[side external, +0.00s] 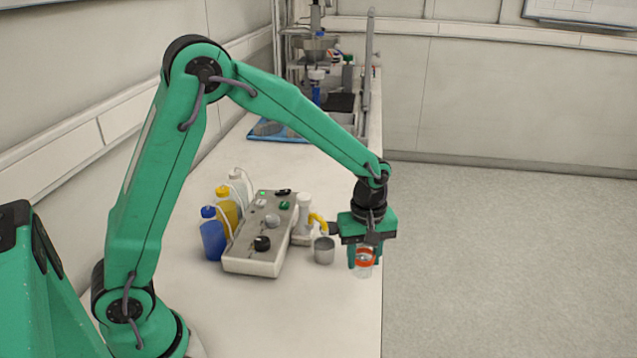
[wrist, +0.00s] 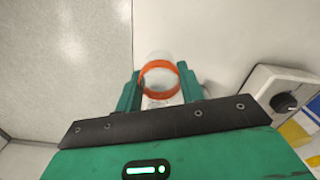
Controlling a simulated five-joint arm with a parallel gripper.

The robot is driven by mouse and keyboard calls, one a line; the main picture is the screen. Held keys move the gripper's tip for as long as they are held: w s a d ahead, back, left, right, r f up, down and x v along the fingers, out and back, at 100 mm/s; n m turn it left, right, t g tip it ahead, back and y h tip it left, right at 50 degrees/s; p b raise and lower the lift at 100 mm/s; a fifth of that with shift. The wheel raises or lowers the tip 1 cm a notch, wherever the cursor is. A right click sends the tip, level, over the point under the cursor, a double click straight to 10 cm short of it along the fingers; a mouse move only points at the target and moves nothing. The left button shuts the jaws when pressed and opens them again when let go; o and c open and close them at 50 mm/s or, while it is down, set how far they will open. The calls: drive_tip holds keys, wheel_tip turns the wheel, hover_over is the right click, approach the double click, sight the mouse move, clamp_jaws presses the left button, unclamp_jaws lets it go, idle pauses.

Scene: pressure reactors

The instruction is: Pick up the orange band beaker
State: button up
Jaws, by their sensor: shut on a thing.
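The orange band beaker (side external: 364,268) is a clear beaker with an orange ring, near the right edge of the white bench. My gripper (side external: 364,258) points down over it, with its green fingers on either side of the beaker at the band. In the wrist view the beaker (wrist: 160,80) sits between the two fingertips of my gripper (wrist: 160,88), which is shut on it. The beaker looks upright. I cannot tell whether its base touches the bench.
A metal cup (side external: 324,250) stands just left of my gripper. A grey control box (side external: 262,235) with knobs and several bottles (side external: 213,235) stand further left. The bench's right edge (side external: 382,310) is close by. The front of the bench (side external: 290,315) is clear.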

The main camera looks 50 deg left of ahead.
drive_tip(key=s+d+r, duration=0.5)
drive_tip(key=d, duration=0.2)
drive_tip(key=shift+s+d+r, duration=0.2)
drive_tip(key=shift+s+r, duration=0.1)
drive_tip(key=shift+r, duration=0.1)
idle(0.3)
wheel_tip(320, 180, up, 5)
drive_tip(key=w+a+n, duration=0.2)
drive_tip(key=w+a, duration=0.3)
drive_tip(key=a, duration=0.4)
drive_tip(key=w+a+n, duration=0.2)
drive_tip(key=w+a, duration=0.2)
drive_tip(key=a, duration=0.6)
drive_tip(key=w+a+n, duration=0.2)
drive_tip(key=w+a, duration=0.3)
drive_tip(key=a, duration=0.4)
wheel_tip(320, 180, down, 11)
drive_tip(key=a, duration=0.1)
